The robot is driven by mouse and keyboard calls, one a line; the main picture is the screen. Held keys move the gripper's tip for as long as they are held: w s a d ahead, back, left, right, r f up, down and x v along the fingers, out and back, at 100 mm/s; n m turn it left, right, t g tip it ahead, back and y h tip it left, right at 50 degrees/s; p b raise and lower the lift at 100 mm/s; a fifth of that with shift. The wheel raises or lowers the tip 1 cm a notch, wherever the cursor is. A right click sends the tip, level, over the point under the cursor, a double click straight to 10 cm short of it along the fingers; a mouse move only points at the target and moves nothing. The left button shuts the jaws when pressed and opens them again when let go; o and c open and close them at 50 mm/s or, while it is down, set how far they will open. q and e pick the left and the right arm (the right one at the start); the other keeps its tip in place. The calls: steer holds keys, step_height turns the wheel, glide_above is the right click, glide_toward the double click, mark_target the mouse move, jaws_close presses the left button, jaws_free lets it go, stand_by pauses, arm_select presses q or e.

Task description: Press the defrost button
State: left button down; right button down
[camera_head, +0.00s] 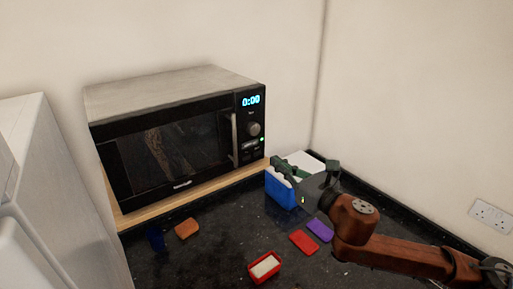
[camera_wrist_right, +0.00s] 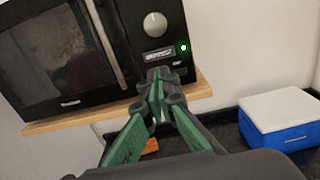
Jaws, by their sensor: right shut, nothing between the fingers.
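The black microwave (camera_head: 165,150) stands on a wooden board, door closed, display (camera_head: 251,100) reading 0:00. Its control panel has a round knob (camera_head: 254,129), also in the right wrist view (camera_wrist_right: 155,24). Below the knob is a pale button (camera_wrist_right: 158,54) with a lit green light (camera_wrist_right: 183,47) to its right. The labels are too small to read, so I cannot tell which button is defrost. My right gripper (camera_head: 277,163) is shut and empty, in front and right of the panel's lower part. In the right wrist view its fingertips (camera_wrist_right: 157,74) overlap the lower panel; contact is unclear.
A blue box with a white lid (camera_wrist_right: 282,112) stands right of the microwave, partly behind my right gripper. On the dark counter lie an orange block (camera_head: 187,228), a red one (camera_head: 304,242), a purple one (camera_head: 320,230) and a red container (camera_head: 264,267). A white appliance (camera_head: 50,190) borders the left.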

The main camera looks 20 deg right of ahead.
mark_target(251, 143)
steer(key=p+x, duration=0.1)
steer(key=x, duration=0.9)
steer(key=shift+w+a+f, duration=0.1)
steer(key=shift+w, duration=0.05)
steer(key=shift+w+a+r+p, duration=0.1)
steer(key=shift+w+r+p, duration=0.15)
steer(key=shift+w+p, duration=0.55)
steer(key=shift+s, duration=0.25)
